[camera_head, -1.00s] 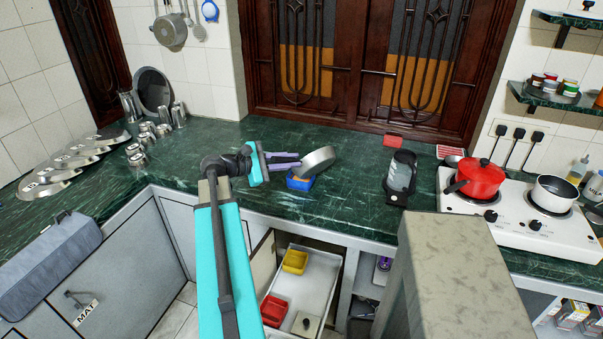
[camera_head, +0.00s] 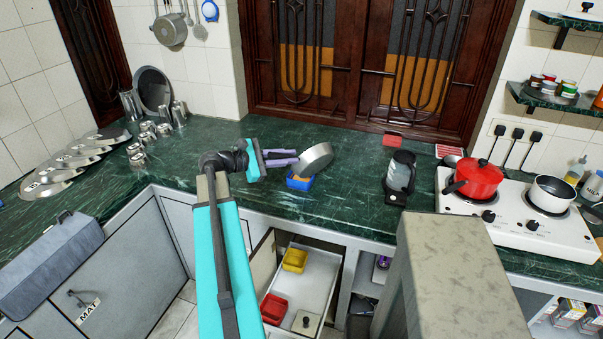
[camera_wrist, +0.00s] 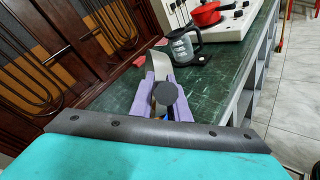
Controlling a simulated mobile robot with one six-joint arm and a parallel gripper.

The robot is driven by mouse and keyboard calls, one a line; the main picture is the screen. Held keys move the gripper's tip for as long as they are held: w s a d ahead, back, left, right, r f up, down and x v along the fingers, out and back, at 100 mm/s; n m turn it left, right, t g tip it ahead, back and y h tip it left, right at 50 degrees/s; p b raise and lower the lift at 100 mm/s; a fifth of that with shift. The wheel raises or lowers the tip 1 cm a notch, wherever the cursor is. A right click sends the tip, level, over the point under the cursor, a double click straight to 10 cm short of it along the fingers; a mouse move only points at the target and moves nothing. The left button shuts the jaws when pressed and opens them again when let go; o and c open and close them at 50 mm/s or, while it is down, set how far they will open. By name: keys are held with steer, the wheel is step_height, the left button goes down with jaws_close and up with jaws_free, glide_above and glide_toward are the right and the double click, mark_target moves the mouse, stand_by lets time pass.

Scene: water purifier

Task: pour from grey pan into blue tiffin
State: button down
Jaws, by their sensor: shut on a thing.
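The grey pan (camera_head: 316,158) is held tilted on its side above the blue tiffin (camera_head: 299,182) on the green counter. My gripper (camera_head: 285,158) is shut on the pan's handle, left of the pan. Something orange-brown shows at the tiffin's top, under the pan's lower rim. In the wrist view, the round dark handle end (camera_wrist: 165,93) sits between my purple fingers, with the pan's pale side (camera_wrist: 159,62) beyond it. A little blue of the tiffin shows below the fingers there. The pan's inside is hidden.
A kettle (camera_head: 400,175) stands right of the pan. A white stove (camera_head: 510,213) at the right holds a red pot (camera_head: 477,180) and a white pan (camera_head: 552,194). An open drawer (camera_head: 318,283) below the counter holds yellow and red containers. Counter in front of the tiffin is clear.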

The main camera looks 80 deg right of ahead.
steer(key=shift+w+d+f+n+p, duration=0.2)
steer(key=shift+w+d+n+p, duration=0.4)
steer(key=shift+w+d, duration=0.15)
stand_by(0.5)
steer(key=shift+s+a, duration=0.1)
steer(key=shift+s, duration=0.05)
steer(key=s+a+m+b, duration=0.1)
steer(key=s+a+f+m+b, duration=0.1)
steer(key=b, duration=0.1)
steer(key=s+a+m+t+b, duration=0.1)
steer(key=b, duration=0.1)
steer(key=shift+s+a+f+m+h, duration=0.2)
steer(key=shift+a+f+m+h, duration=0.1)
steer(key=shift+f, duration=0.15)
stand_by(0.3)
